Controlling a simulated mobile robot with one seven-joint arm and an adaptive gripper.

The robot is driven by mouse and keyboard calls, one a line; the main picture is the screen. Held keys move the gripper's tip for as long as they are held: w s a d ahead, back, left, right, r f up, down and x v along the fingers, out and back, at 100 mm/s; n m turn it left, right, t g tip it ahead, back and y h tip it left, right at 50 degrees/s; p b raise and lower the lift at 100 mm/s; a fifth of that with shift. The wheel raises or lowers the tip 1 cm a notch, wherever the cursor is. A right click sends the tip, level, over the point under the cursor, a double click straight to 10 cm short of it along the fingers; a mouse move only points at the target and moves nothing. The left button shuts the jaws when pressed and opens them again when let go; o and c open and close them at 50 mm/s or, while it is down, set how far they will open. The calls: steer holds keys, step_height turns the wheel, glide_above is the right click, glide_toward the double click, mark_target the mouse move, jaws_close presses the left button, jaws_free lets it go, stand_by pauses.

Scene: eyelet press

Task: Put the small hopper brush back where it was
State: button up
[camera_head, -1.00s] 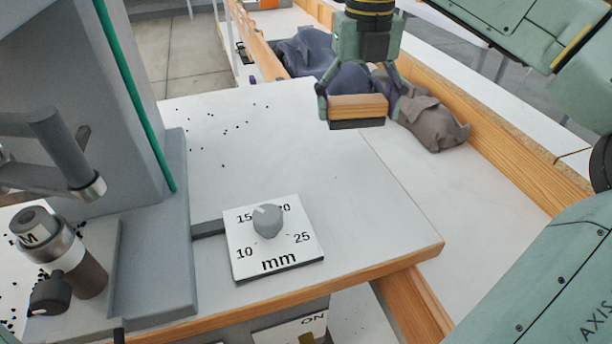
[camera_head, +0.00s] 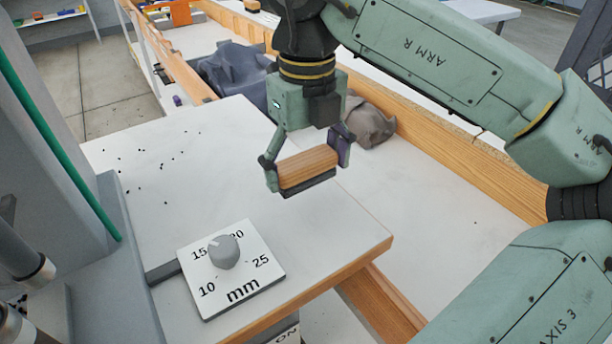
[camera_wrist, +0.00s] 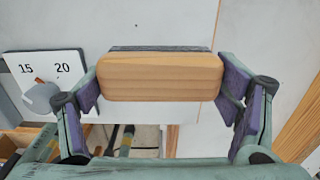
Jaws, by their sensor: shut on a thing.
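The small hopper brush (camera_head: 308,167) has a wooden block back and a dark underside. My gripper (camera_head: 306,162) is shut on it by its two ends and holds it level, bristle side down, above the right part of the white press table. In the wrist view the brush (camera_wrist: 160,77) spans between the two purple-padded fingers (camera_wrist: 160,88). The bristles are mostly hidden beneath the wood, with a dark strip showing along the far edge.
A dial plate (camera_head: 232,270) marked in mm, with a grey knob, lies on the table (camera_head: 215,150) left of the brush. Small black bits (camera_head: 158,168) are scattered farther back. Grey and blue cloth bundles (camera_head: 368,124) lie in the wood-edged trough (camera_head: 440,165) behind. The grey press column stands left.

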mark_target(306, 183)
steer(key=shift+f, duration=2)
steer(key=o, duration=1)
steer(key=shift+r, duration=0.1)
steer(key=shift+o, duration=0.2)
step_height(306, 183, up, 12)
steer(key=shift+r, duration=0.2)
